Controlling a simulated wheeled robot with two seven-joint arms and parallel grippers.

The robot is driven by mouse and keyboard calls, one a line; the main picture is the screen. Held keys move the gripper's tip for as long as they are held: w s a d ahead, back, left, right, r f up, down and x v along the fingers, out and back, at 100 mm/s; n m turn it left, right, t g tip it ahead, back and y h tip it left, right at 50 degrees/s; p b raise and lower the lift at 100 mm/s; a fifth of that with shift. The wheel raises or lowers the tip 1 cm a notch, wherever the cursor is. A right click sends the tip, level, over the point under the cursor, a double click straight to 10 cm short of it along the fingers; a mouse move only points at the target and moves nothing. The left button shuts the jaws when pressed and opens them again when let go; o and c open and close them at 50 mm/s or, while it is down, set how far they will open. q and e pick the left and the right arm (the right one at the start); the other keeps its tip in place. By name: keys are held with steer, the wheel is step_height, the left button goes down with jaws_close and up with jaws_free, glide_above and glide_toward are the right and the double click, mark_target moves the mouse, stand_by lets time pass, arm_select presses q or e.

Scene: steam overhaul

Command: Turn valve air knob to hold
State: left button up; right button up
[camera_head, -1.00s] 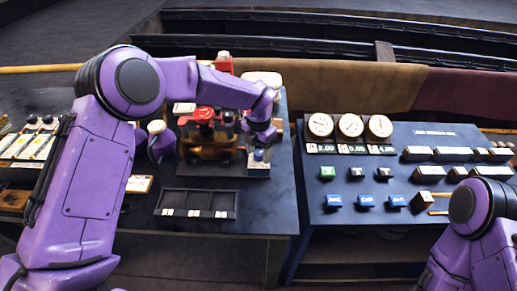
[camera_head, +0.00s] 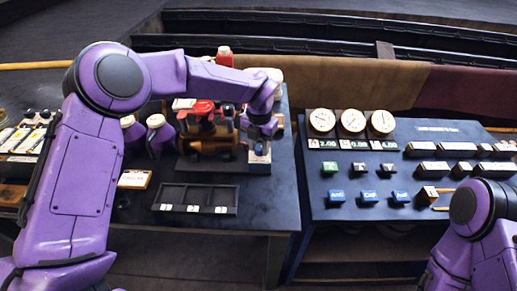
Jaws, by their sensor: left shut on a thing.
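The valve assembly stands at the back of the left table, with a brass body (camera_head: 212,145) and a red handwheel (camera_head: 204,107) on top. At its right end a small light block with a blue part (camera_head: 259,153) sits under my left gripper (camera_head: 259,141). My left gripper points down and is shut on the knob there, which its fingers mostly hide. I cannot read any label or the knob's setting. My right arm shows at the lower right, but its gripper is out of view.
Purple bottles (camera_head: 159,134) stand left of the valve. A black compartment tray (camera_head: 195,197) lies in front. On the right, a dark panel (camera_head: 432,130) carries three round gauges (camera_head: 352,121), digital readouts and several blue blocks. A gap separates the tables.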

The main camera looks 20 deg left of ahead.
arm_select(q)
steer(key=n+b, duration=0.4)
steer(key=n, duration=0.1)
steer(key=shift+f+b, duration=0.25)
steer(key=shift+b, duration=0.05)
steer(key=shift+r+n+b, duration=0.2)
steer(key=shift+n+b, duration=1.15)
steer(key=shift+n, duration=0.65)
steer(key=shift+w, duration=0.1)
steer(key=o, duration=1)
steer(key=shift+o, duration=0.2)
steer(key=shift+w+f, duration=0.1)
